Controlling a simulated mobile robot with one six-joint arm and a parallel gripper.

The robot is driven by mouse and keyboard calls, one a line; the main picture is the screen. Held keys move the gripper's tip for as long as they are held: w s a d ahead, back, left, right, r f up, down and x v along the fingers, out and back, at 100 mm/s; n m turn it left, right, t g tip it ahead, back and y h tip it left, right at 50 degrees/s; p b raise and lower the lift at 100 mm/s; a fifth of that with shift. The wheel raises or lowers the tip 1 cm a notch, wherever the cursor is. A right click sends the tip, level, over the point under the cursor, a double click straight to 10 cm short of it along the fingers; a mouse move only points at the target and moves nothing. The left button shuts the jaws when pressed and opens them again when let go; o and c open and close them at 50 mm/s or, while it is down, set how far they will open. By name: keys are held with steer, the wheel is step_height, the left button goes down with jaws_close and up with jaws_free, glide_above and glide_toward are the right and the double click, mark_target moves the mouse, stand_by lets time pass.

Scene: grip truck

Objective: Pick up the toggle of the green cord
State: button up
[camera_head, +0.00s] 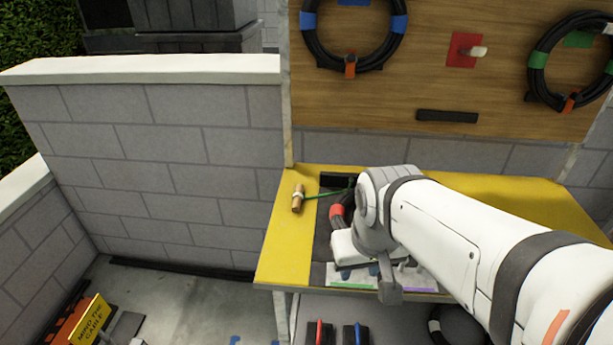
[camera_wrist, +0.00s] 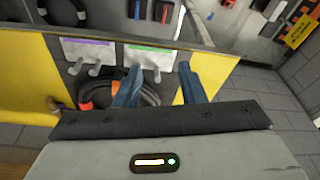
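The toggle (camera_head: 298,199) is a small wooden cylinder with a pale band around its middle. It lies on the yellow left part of the bench in the head view. The green cord (camera_head: 324,194) runs from it to the right, to a dark block, and passes behind my arm. My gripper (camera_wrist: 157,78) is open with nothing between its two blue fingers in the wrist view. It is over the bench's front part, to the right of and nearer than the toggle. I cannot make out this toggle in the wrist view; my gripper body covers the lower part.
A black hose coil (camera_wrist: 152,92) with an orange-red band lies on the bench below my fingers. Hooks with white label plates (camera_wrist: 88,52) line the front edge. A wooden board (camera_head: 430,85) with coiled cables stands behind.

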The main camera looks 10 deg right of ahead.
steer(key=o, duration=0.5)
steer(key=shift+w, duration=0.1)
steer(key=shift+c, duration=0.3)
steer(key=shift+w+a+r, duration=0.1)
steer(key=shift+w+r, duration=0.05)
steer(key=shift+w, duration=0.15)
steer(key=shift+c, duration=0.6)
steer(key=m+g+p, duration=0.1)
steer(key=m+p, duration=0.1)
steer(key=m, duration=0.1)
glide_above(297, 194)
steer(key=s, duration=0.2)
step_height(297, 194, down, 8)
steer(key=shift+r, duration=0.2)
steer(key=shift+w+f, duration=0.15)
steer(key=shift+f, duration=0.1)
steer(key=shift+w+f+p, duration=0.2)
steer(key=shift+w+f, duration=0.05)
steer(key=shift+f, duration=1.05)
steer(key=shift+w+f+p, duration=0.2)
steer(key=shift+f, duration=1.05)
steer(key=shift+w+f+p, duration=0.2)
steer(key=shift+w+f, duration=0.05)
steer(key=shift+f, duration=1.05)
